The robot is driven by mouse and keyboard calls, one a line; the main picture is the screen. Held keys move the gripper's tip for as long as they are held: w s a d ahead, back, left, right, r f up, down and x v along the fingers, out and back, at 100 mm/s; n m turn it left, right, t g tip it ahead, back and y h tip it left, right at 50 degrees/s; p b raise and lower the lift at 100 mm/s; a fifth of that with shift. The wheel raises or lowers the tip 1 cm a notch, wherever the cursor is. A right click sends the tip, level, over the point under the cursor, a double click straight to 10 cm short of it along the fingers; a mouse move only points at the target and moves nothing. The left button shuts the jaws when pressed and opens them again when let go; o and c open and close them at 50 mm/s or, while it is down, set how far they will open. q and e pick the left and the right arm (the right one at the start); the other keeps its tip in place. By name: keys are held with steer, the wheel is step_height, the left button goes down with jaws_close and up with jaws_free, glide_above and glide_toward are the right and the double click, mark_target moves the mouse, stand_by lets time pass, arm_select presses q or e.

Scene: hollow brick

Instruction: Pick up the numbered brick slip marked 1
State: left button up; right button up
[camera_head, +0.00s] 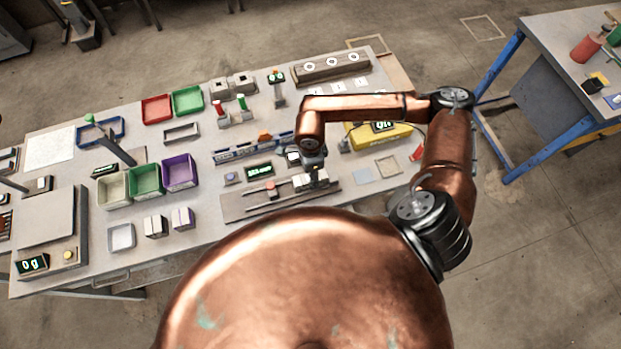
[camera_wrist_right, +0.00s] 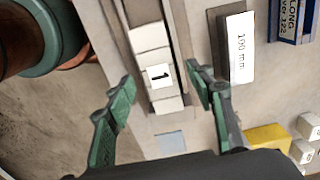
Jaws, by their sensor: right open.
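The brick slip marked 1 (camera_wrist_right: 158,75) is a white block with a black numeral. It sits in a row of white pieces along a narrow channel (camera_wrist_right: 180,45) in the right wrist view. My right gripper (camera_wrist_right: 160,95) is open, with one green finger on each side of the row. A gap shows between the fingers and the slip. In the head view my right gripper (camera_head: 315,178) is over the long grey rail fixture (camera_head: 255,205) near the table's front edge. It hides part of the fixture, and the numeral cannot be read there. My left gripper is not in view.
A white block marked 100 mm (camera_wrist_right: 238,47) and a blue gauge (camera_wrist_right: 291,20) lie right of the channel. Green (camera_head: 145,181) and purple (camera_head: 180,172) bins, small blocks (camera_head: 155,226) and a scale (camera_head: 50,225) stand to the left. A yellow device (camera_head: 385,137) stands behind my right arm.

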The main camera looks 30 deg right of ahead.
steer(key=shift+f, duration=1.35)
steer(key=shift+c, duration=0.3)
jaws_close()
